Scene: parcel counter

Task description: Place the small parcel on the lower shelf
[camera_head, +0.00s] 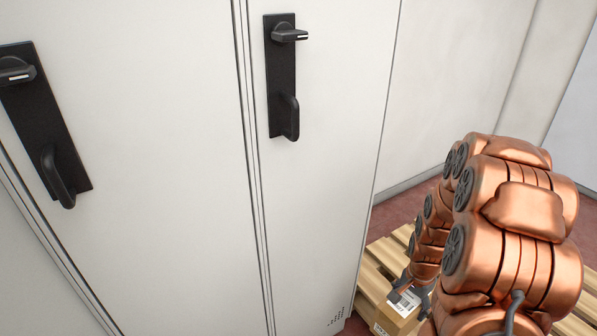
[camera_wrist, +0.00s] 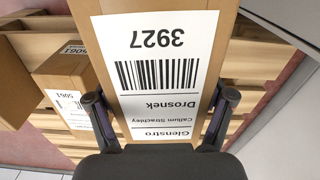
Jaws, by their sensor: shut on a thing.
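My gripper (camera_wrist: 158,118) is shut on a brown cardboard parcel (camera_wrist: 226,50), with one finger on each side of it. The parcel's white label has a barcode and reads 3927, upside down in the wrist view. In the head view my gripper (camera_head: 412,297) is low at the right, with a labelled box (camera_head: 391,322) at its fingers. A second carton (camera_wrist: 62,74) with labels reading 5061 is left of the held parcel in the wrist view. I cannot tell whether the held parcel touches what is below it. No shelf shows.
A wooden pallet (camera_head: 386,257) lies on the reddish floor (camera_head: 408,207) beside the cabinet; its slats (camera_wrist: 262,62) show around the parcel. The tall white cabinet (camera_head: 190,150) has closed doors with black handles (camera_head: 281,80). A pale wall (camera_head: 450,80) stands behind the pallet.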

